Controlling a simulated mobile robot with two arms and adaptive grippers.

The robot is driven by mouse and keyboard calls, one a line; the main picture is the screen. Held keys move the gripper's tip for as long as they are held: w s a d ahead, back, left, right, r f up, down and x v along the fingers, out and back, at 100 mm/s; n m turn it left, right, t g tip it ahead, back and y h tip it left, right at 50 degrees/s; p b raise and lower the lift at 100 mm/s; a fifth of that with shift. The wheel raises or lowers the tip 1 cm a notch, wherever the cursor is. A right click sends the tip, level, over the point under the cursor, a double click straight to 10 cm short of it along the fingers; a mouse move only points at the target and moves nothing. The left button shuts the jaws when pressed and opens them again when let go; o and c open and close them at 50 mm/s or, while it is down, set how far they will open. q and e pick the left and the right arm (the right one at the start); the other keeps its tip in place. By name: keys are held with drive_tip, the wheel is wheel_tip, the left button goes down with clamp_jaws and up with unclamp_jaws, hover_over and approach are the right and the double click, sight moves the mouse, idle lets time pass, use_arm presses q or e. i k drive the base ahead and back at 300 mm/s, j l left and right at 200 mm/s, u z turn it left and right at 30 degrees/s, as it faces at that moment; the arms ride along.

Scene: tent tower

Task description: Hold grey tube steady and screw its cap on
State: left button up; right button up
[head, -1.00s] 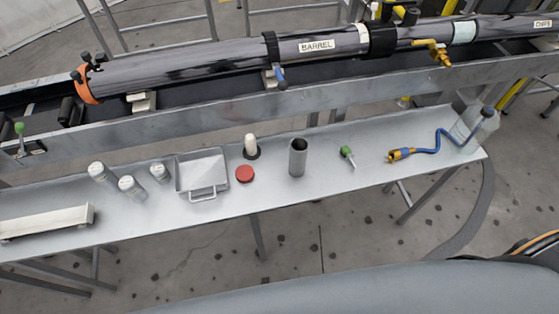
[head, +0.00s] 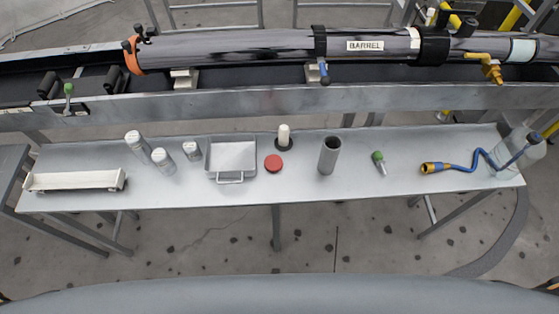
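The grey tube (head: 328,158) stands upright on the metal table, and its open, dark top end faces up. A round red cap (head: 273,163) lies on the table to the left of the tube, apart from it. I cannot tell for sure that this red piece is the tube's cap. Neither of my grippers shows in the head view.
On the table (head: 300,190) are a tray (head: 231,157), a white-topped dark piece (head: 284,137), several pale jars (head: 163,160), a white trough (head: 75,180), a green-topped tool (head: 379,162) and a blue hose (head: 465,168). The long barrel (head: 230,48) lies behind.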

sight(332, 144)
drive_tip(key=j+z, duration=0.5)
drive_tip(key=z, duration=0.2)
drive_tip(key=k+j+z, duration=0.15)
drive_tip(key=z, duration=0.2)
drive_tip(key=j, duration=0.1)
